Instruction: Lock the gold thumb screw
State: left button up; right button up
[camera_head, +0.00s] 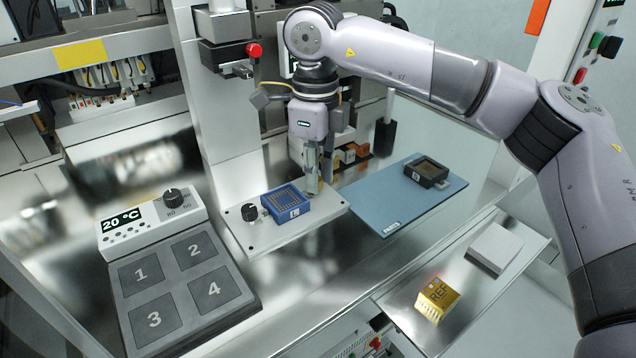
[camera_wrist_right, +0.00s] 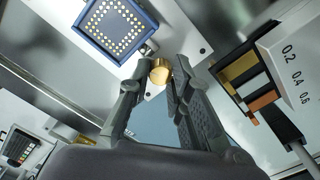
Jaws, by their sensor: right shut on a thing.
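The gold thumb screw (camera_wrist_right: 159,72) shows as a round gold head in the right wrist view, between my right gripper's fingertips (camera_wrist_right: 157,76). It sits beside the blue-framed socket (camera_wrist_right: 116,26), which has rows of gold contacts. In the head view my right gripper (camera_head: 317,188) points down at the right end of the light plate (camera_head: 290,233), just right of the blue socket (camera_head: 287,204) marked L. The fingers hide the screw there. The gripper is shut on the screw. My left gripper is not in view.
A black knob (camera_head: 249,212) stands left of the socket. A blue mat (camera_head: 390,209) with a black socket (camera_head: 426,171) lies to the right. A numbered thermal plate (camera_head: 176,278) is at left. A gold REF block (camera_head: 437,298) and a white block (camera_head: 494,248) rest on the front-right shelf.

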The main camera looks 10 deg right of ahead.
jog(key=shift+m+b, duration=0.35)
jog(key=shift+m, duration=0.15)
jog(key=shift+r+m, duration=0.1)
jog(key=shift+m, duration=1)
jog(key=shift+m+b, duration=0.6)
jog(key=shift+m, duration=0.1)
jog(key=o, duration=0.6)
